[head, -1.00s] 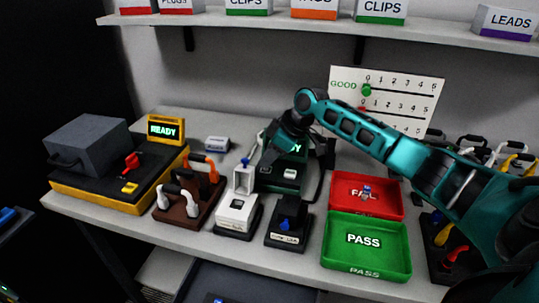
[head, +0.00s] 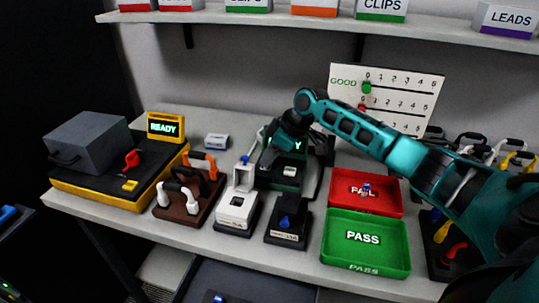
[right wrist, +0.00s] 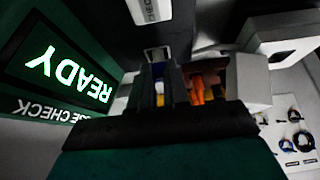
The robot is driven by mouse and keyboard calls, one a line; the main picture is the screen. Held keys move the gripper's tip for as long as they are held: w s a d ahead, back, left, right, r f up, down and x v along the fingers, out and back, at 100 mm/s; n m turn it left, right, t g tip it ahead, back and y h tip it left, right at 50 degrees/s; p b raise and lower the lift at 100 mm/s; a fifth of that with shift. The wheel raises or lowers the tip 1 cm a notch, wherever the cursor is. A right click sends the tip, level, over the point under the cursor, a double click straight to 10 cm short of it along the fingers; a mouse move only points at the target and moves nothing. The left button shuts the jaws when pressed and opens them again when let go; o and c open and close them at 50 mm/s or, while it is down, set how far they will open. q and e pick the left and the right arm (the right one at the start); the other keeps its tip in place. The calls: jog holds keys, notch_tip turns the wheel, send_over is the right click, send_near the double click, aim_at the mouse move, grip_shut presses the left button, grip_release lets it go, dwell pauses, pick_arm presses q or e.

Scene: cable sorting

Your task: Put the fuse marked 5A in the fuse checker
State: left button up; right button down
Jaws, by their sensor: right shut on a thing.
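The fuse checker (head: 279,182) is a dark green unit with a lit screen near the middle of the table. Its screen (right wrist: 68,72) reads READY upside down in the right wrist view. My right gripper (head: 276,154) is low in front of that screen and covers part of it. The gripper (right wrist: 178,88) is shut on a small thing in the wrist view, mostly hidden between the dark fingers. I cannot read any marking on it. An orange piece (right wrist: 197,90) shows beside the fingers; I cannot tell whether it is held. My left gripper is not in view.
The red FAIL tray (head: 345,205) holds a small blue item, and the green PASS tray (head: 335,258) in front looks empty. A white tester (head: 235,209) and a black holder (head: 288,228) stand in front of the checker. A brown rack (head: 187,205) with handles stands left.

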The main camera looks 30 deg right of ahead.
jog(key=shift+f, duration=0.15)
jog(key=shift+c, duration=2.4)
grip_release()
notch_tip(320, 180, up, 8)
